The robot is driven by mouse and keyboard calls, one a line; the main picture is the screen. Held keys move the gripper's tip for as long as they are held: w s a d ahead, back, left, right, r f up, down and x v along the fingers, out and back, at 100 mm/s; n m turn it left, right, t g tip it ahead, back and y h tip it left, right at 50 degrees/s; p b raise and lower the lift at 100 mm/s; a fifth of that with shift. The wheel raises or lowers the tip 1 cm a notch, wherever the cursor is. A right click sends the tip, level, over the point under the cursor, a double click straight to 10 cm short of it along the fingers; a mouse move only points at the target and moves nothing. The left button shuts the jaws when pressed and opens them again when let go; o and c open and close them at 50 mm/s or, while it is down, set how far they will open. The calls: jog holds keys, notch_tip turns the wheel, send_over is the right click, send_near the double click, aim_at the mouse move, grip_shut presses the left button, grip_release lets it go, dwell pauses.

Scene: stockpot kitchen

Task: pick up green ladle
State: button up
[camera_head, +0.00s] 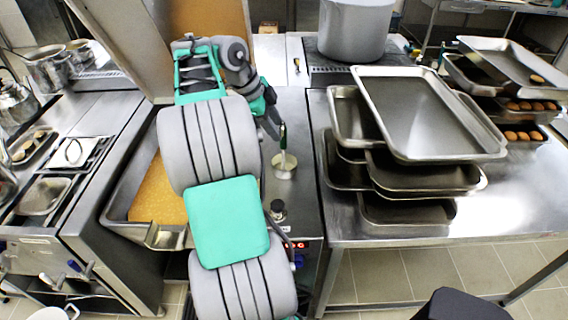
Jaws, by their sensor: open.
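I cannot tell whether a finger touches the handle.
Stacked metal trays (420,120) stand on the steel table (500,205) to the right. A large pot (355,30) is behind. A fryer-like basin (122,205) with yellow contents and a raised lid (165,45) lies left of my arm. A dark knob (278,208) sits in front of the ladle.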

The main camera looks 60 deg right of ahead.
aim_at(282, 145)
jog(key=x, duration=0.6)
jog(key=shift+w+f, duration=0.2)
jog(key=shift+f, duration=0.1)
jog(key=shift+a, duration=0.1)
jog(key=shift+c, duration=0.4)
grip_shut()
jog(key=shift+r, duration=0.1)
dwell(0.4)
